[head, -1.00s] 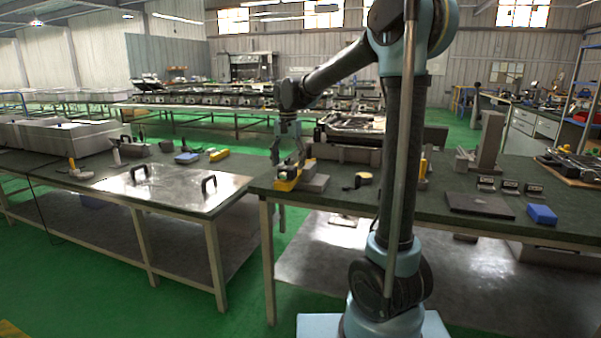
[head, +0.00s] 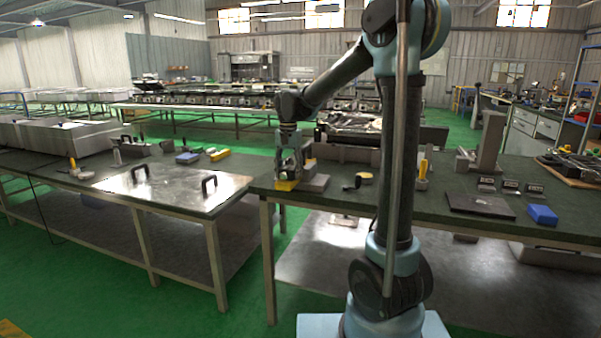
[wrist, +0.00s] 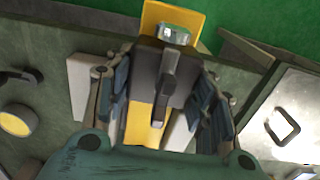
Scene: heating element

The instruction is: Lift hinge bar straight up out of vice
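The yellow and dark grey vice (wrist: 143,75) sits on the near left corner of the right-hand bench. In the head view its yellow base (head: 286,185) shows below my gripper. A narrow dark upright bar, seemingly the hinge bar (wrist: 164,90), stands at the vice's middle in the wrist view. My gripper (wrist: 163,84) points down over the vice with its fingers spread, one on each side of the bar, with gaps on both sides. In the head view my gripper (head: 288,168) hides most of the vice. How deep the bar sits cannot be seen.
A grey block (head: 315,183) lies right beside the vice. A black and yellow tape measure (head: 362,178) lies farther right. A metal plate with two handles (head: 170,187) lies on the left bench (head: 80,185). A gap separates the benches.

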